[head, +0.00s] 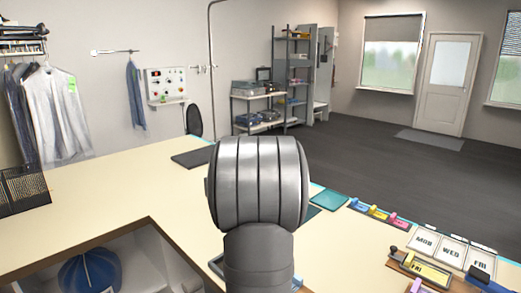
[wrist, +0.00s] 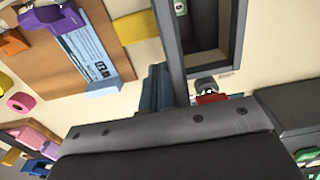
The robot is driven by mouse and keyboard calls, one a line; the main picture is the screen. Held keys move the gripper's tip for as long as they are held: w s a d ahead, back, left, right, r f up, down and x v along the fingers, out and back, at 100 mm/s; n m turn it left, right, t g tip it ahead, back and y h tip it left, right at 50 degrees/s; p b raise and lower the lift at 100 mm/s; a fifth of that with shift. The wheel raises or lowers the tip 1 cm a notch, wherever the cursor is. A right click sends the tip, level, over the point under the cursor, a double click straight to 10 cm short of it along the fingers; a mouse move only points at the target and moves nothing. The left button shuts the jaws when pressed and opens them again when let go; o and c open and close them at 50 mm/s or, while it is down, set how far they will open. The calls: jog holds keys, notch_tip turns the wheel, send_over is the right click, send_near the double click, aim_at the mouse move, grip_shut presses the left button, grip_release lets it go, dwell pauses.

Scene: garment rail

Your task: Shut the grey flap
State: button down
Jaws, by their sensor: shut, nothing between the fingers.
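In the wrist view, a dark grey rectangular frame (wrist: 180,38) stands around an opening at the top centre. A separate flat grey panel (wrist: 296,112) shows at the right edge. I cannot tell for certain which of these is the grey flap, or how far it is open. My gripper (wrist: 160,88) is shut and empty, its narrow blue-grey fingers just left of the frame's lower end. I cannot tell whether they touch it. In the head view my arm hides the gripper and the area in front of it.
A wooden board (wrist: 60,60) with a purple clip (wrist: 62,22) and blue card lies left of the frame. A small red item (wrist: 211,99) is below it. In the head view, day cards (head: 437,246) and coloured clips (head: 378,214) crowd the right counter; the left counter (head: 110,200) is mostly clear.

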notch_tip(320, 180, up, 9)
jog(key=shift+w+a, duration=0.4)
jog(key=shift+a, duration=0.05)
dwell(1.1)
dwell(0.9)
notch_tip(320, 180, down, 8)
jog(key=shift+w+a+f, duration=0.25)
jog(key=shift+w+a, duration=0.15)
